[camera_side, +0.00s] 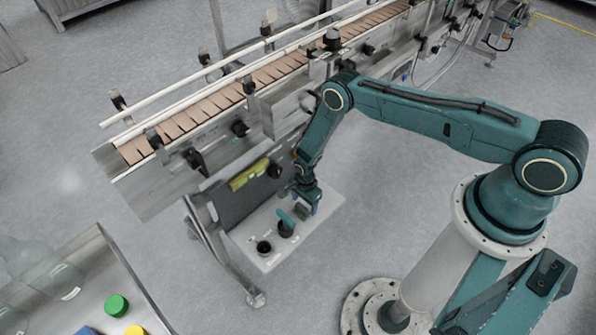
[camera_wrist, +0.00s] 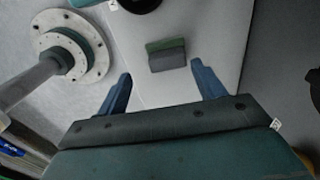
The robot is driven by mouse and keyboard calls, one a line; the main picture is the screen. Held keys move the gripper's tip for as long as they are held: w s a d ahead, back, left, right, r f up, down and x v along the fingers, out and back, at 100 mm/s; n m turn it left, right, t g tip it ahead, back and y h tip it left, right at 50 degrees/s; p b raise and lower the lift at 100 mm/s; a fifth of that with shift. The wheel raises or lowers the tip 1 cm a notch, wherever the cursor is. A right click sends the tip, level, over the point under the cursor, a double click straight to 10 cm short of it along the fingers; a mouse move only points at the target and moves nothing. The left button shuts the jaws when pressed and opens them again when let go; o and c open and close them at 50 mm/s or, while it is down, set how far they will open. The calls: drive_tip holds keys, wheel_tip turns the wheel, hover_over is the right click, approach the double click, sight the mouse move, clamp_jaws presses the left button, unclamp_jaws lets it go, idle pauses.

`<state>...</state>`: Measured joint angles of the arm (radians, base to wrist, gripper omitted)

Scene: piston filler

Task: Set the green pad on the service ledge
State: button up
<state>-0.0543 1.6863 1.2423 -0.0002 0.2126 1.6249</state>
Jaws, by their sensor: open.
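The green pad (camera_wrist: 165,45), a small block with a green strip over a dark grey face, shows in the wrist view against the white service ledge (camera_wrist: 217,38). It appears to rest on the ledge, just beyond and between my fingertips, with a gap on each side. In the side view the ledge (camera_side: 324,213) is the pale plate below the conveyor. My gripper (camera_side: 305,208) points down low over it, and the pad is mostly hidden there. In the wrist view my gripper (camera_wrist: 161,70) has its two blue fingers wide apart with nothing between them.
The conveyor (camera_side: 235,95) runs above and behind. A metal tray (camera_side: 105,275) with coloured caps is at lower left.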

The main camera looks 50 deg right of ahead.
sight(304, 209)
wheel_tip(304, 209, up, 8)
idle(0.5)
idle(0.5)
